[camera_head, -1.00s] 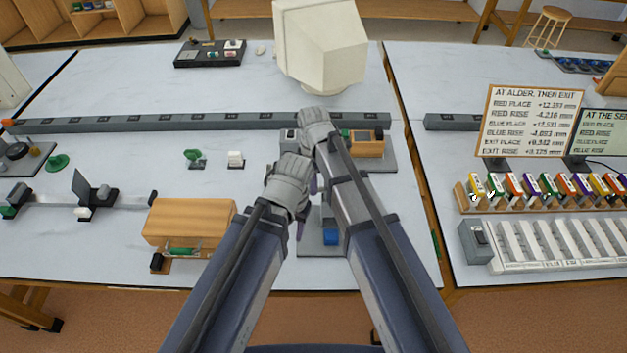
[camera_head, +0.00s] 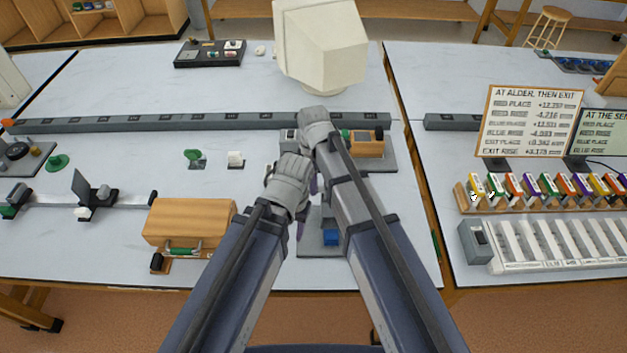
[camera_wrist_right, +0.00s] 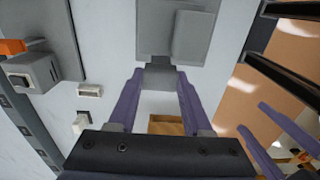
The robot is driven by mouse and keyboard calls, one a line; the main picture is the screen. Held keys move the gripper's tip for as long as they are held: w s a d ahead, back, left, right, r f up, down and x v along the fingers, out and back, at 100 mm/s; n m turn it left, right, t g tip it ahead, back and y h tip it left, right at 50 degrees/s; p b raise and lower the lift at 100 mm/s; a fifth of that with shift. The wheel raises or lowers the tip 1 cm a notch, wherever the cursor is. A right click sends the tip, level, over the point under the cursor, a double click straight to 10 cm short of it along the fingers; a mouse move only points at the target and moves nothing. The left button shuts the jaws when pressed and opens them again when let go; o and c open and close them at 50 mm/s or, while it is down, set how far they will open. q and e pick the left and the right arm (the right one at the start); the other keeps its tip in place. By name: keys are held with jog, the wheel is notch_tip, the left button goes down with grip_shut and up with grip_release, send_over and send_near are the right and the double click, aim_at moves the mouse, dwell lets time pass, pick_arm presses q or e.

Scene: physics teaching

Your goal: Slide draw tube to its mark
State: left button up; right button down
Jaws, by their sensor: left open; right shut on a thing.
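In the right wrist view, my right gripper (camera_wrist_right: 158,82) is shut, with its purple fingers on either side of a small grey block (camera_wrist_right: 160,76). A larger grey plate and housing (camera_wrist_right: 160,27) lie just beyond it. I cannot tell whether this block is the draw tube itself, and no mark shows. In the head view, my right gripper (camera_head: 313,185) is mostly hidden behind my wrists. My left gripper (camera_head: 300,228) is lower, open and largely covered by its wrist, near the grey stand with a blue block (camera_head: 331,237).
A long dark rail (camera_head: 160,123) runs behind the grippers. A wooden box (camera_head: 188,222) stands left of my left arm. A wood-and-grey unit (camera_head: 368,145) sits just right of my right wrist. A cream monitor (camera_head: 322,45) stands behind.

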notch_tip(320, 180, up, 8)
jog(key=p, duration=0.8)
jog(key=shift+r, duration=0.2)
jog(key=shift+f, duration=0.1)
jog(key=shift+c, duration=1.6)
grip_release()
jog(key=shift+a, duration=0.1)
